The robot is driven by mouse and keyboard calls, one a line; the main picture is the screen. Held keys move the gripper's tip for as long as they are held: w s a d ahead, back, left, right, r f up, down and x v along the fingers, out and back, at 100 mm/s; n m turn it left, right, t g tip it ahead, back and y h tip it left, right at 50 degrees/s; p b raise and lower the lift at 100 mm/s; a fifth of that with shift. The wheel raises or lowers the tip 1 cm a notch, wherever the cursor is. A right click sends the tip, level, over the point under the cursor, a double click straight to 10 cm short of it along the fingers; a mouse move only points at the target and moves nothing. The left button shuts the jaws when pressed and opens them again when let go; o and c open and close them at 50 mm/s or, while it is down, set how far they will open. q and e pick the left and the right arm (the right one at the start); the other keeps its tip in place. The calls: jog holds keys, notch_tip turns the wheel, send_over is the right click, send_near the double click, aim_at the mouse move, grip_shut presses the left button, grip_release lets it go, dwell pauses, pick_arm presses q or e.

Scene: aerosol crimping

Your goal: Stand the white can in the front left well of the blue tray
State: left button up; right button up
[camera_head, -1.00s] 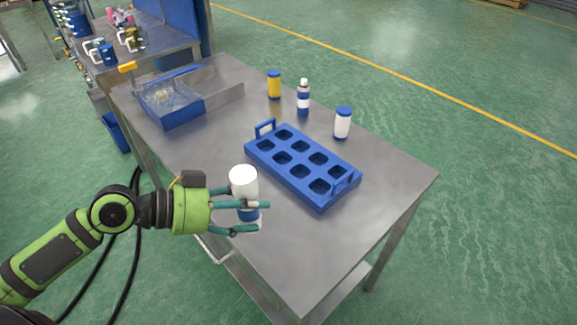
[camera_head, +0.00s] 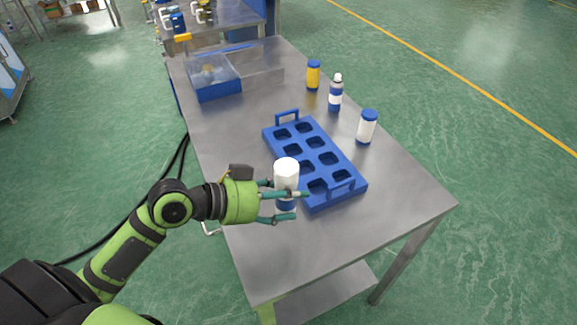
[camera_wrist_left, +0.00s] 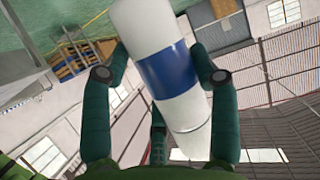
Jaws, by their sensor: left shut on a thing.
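My left gripper (camera_head: 298,204) is shut on a white can (camera_head: 286,172) with a blue band. The can is roughly upright, its lower part partly hidden by my fingers. In the left wrist view the can (camera_wrist_left: 165,68) sits between the green fingers. In the head view it overlaps the near left side of the blue tray (camera_head: 348,195); I cannot tell its exact height. The tray lies on the metal table with two rows of square wells and a handle at each end. The wells I can see look empty; the held can hides part of that side. My right gripper is not in view.
A white jar with a blue lid (camera_head: 367,128), a blue and white bottle (camera_head: 335,95) and a yellow can (camera_head: 313,75) stand beyond the tray. A blue bin (camera_head: 217,90) sits at the table's far left. The table (camera_head: 410,200) is clear right of the tray.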

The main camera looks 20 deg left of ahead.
pick_arm(q)
jog(key=shift+w+d, duration=0.2)
jog(key=shift+d, duration=0.2)
jog(key=w+d+r+n+t+y+p, duration=0.1)
jog(key=w+d+n+t+y+p, duration=0.1)
jog(key=d+n, duration=0.1)
jog(key=shift+y, duration=0.3)
jog(key=shift+w+a+f, duration=0.9)
jog(key=shift+a+f, duration=0.8)
jog(key=shift+f, duration=0.1)
jog(key=shift+w+a+f, duration=0.85)
jog(key=shift+a+f, duration=0.8)
jog(key=shift+f, duration=0.2)
jog(key=shift+w+a+f, duration=0.9)
jog(key=shift+a+f, duration=0.8)
jog(key=shift+f, duration=0.1)
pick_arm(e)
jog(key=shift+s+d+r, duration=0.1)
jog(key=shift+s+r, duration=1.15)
